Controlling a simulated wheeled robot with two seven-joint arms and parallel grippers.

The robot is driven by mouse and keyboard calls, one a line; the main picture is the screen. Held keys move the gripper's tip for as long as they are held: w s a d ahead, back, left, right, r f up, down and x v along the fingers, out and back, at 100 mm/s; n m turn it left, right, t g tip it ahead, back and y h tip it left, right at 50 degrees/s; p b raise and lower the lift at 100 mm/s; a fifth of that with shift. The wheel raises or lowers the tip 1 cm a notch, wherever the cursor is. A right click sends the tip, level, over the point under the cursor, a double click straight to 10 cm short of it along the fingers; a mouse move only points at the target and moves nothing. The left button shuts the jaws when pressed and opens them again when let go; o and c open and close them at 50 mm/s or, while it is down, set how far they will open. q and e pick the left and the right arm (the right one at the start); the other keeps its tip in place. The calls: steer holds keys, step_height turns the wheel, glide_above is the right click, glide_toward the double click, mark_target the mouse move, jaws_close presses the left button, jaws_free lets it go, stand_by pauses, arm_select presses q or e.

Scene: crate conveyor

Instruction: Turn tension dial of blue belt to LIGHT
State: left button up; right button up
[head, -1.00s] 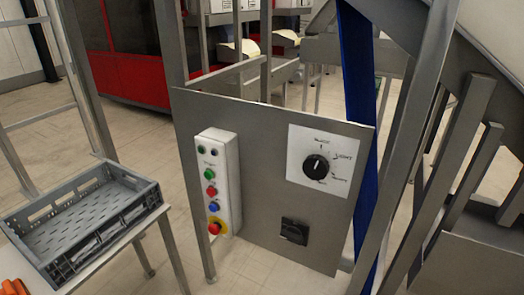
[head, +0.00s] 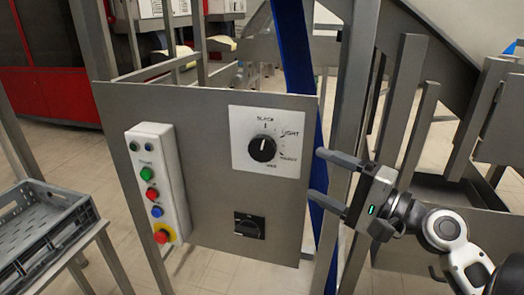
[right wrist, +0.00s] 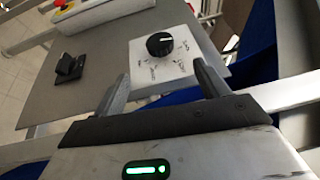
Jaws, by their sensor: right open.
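The tension dial (head: 262,149) is a round black knob on a white square plate with the words SLACK and LIGHT, on the grey control panel (head: 200,110). LIGHT stands at its upper right. The knob's pointer is too small to read surely. The dial also shows in the right wrist view (right wrist: 160,45), ahead of the fingers. My right gripper (head: 315,174) is open and empty, just right of the dial plate and apart from the knob. The blue belt (head: 293,55) runs steeply behind the panel's right edge. My left gripper is not in view.
A button box (head: 158,185) with several coloured buttons sits on the panel's left. A black rotary switch (head: 249,226) is below the dial. A metal post (head: 350,110) stands right of the panel. A grey crate (head: 40,235) lies at the left.

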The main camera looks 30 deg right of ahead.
mark_target(270, 152)
steer(key=p+x, duration=0.4)
steer(key=x, duration=0.9)
steer(key=shift+w+r, duration=0.15)
steer(key=shift+w+a, duration=0.25)
steer(key=shift+w, duration=0.35)
steer(key=c, duration=1)
